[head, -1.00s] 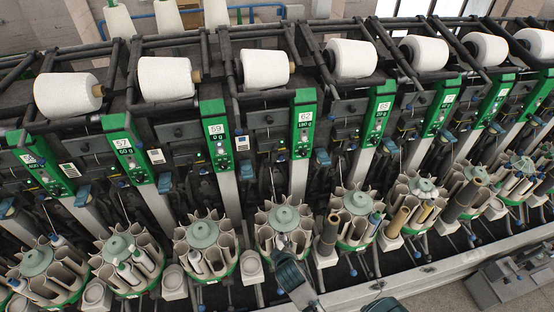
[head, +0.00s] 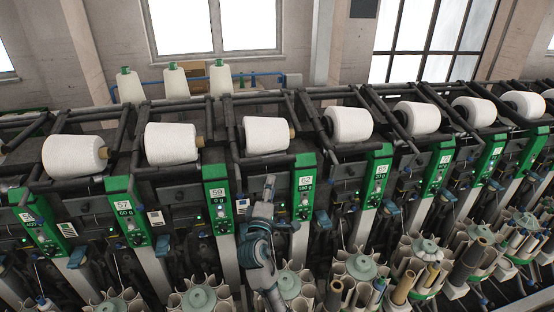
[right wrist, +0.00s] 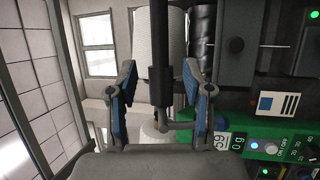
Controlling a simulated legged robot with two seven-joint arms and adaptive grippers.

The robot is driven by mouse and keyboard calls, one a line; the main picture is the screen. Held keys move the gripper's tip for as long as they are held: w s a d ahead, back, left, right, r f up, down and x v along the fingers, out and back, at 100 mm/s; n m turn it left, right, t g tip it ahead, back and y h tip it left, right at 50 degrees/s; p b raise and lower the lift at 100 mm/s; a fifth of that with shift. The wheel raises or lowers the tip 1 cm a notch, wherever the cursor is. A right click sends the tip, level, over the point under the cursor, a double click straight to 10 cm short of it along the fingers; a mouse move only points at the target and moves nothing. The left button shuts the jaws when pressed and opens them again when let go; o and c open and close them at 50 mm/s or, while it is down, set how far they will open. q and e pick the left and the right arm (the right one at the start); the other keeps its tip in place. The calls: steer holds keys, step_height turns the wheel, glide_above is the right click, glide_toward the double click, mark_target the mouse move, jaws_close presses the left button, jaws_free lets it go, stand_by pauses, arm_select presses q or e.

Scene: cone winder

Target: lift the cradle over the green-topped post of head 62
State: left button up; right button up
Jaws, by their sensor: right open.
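The post of head 62 (head: 304,187) has a green top with a "62" label and shows right of my right gripper. A white cone (head: 267,133) sits in a black cradle frame (head: 262,160) up and left of that post. My right gripper (head: 268,187) points up, below this cradle's front bar, between posts 59 and 62. In the right wrist view its two blue-padded fingers (right wrist: 157,92) are open. A dark bar (right wrist: 159,60) with a small bent end appears between them; contact cannot be told. My left gripper is out of view.
Similar cradles and cones line both sides. Round bobbin magazines (head: 199,298) stand below.

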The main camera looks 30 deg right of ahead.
mark_target(277, 160)
steer(key=p+x, duration=0.2)
steer(key=x, duration=1)
steer(key=shift+d+f, duration=0.1)
steer(key=shift+d, duration=0.05)
jaws_close()
